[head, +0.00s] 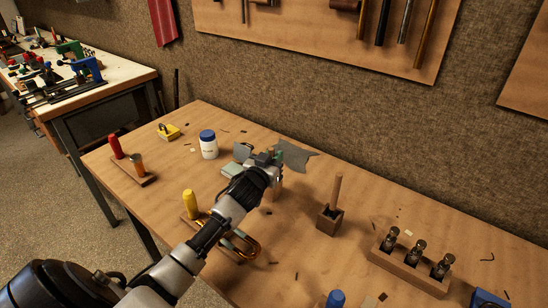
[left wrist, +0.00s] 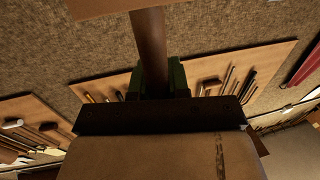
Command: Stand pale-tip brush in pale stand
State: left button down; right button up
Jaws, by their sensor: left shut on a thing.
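My left gripper (head: 268,160) is over the middle of the workbench, shut on a brown rod-like handle (left wrist: 150,45) that shows between the green fingers in the left wrist view. The rod's tip is out of sight, so I cannot tell whether it is pale. A small tan wooden piece (head: 277,186) shows just below the gripper, mostly hidden by it; I cannot tell what it is. A brown wooden block stand (head: 329,219) to the right of the gripper holds an upright wooden handle (head: 337,188). No clearly pale stand can be made out. My right gripper is not in view.
A white jar with a blue lid (head: 208,146) and a grey sheet (head: 295,155) lie near the gripper. A yellow-handled tool (head: 190,203) and brass tubing (head: 247,246) are beside my arm. A rack (head: 408,277) with several dark-topped pieces stands at right.

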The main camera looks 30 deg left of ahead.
pick_arm(q)
jog(key=c, duration=1.1)
grip_release()
jog(key=shift+f, duration=0.1)
jog(key=s, duration=0.7)
jog(key=shift+s+d, duration=0.25)
jog(key=shift+d, duration=0.2)
